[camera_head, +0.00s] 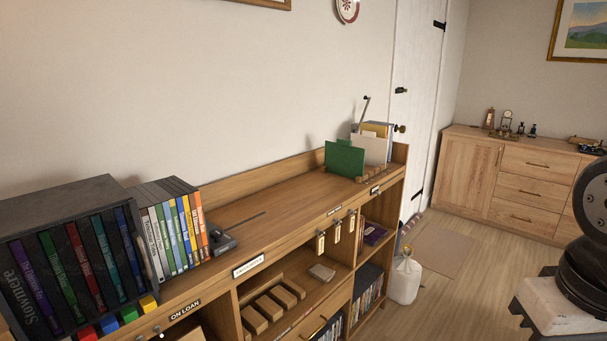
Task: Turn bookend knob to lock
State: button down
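A dark grey bookend (222,242) stands on the shelf top at the right end of a row of upright DVD cases (172,232). It appears to touch or nearly touch the last, orange case. A small raised part on the bookend may be its knob, but it is too small to tell its turn position. A thin dark slot (240,220) runs along the shelf top behind and right of the bookend. My gripper is not in view; only dark parts of my own body show at the right edge.
A black case of DVDs (80,192) stands left of the row. The shelf top (285,207) is clear between the bookend and a wooden rack with a green card (344,160). Tags (337,232) hang below the front edge.

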aim_at(215, 234)
jog(key=z, duration=1.4)
jog(key=i, duration=1.85)
jog(key=u, duration=3.55)
